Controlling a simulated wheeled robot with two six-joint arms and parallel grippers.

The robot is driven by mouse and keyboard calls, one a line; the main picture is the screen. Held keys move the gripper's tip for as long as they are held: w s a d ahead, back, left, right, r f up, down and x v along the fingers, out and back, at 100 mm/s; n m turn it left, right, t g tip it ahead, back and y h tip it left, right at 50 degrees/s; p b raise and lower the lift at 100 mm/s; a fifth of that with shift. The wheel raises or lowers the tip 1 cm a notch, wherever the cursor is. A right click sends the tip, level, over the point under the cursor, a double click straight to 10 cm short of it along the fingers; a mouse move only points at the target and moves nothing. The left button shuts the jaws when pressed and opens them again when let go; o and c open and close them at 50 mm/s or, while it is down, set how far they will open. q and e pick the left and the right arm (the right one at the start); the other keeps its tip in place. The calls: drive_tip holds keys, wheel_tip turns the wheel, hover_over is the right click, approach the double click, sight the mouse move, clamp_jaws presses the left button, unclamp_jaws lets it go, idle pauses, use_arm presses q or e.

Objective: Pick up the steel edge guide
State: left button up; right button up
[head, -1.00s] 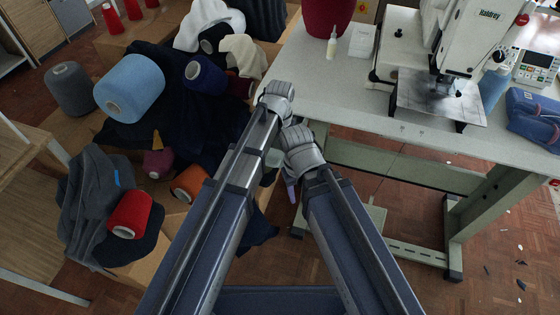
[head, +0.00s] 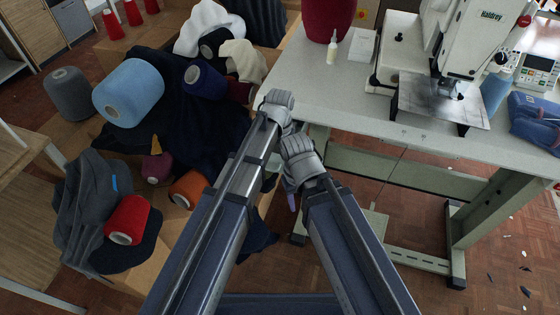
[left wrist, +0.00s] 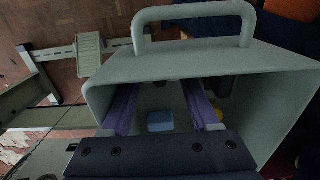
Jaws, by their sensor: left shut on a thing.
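I cannot make out the steel edge guide in either view. In the left wrist view my left gripper (left wrist: 160,108) has its two purple fingers inside a grey-green open box with a handle (left wrist: 275,72). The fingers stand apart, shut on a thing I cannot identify. In the head view the left jaws are hidden under my own arm. One purple finger of my right gripper (head: 291,201) shows below its wrist; its opening cannot be seen.
A sewing table (head: 320,90) with a machine (head: 465,45) stands at the right. Dark cloth (head: 165,115) and several yarn cones, including a light blue one (head: 130,92) and a red one (head: 127,220), crowd the left. Bare floor shows under the table.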

use_arm(q)
drive_tip(key=shift+r, duration=0.2)
wheel_tip(320, 180, up, 18)
drive_tip(key=p, duration=1.8)
drive_tip(key=shift+f, duration=0.2)
drive_tip(key=shift+d, duration=0.1)
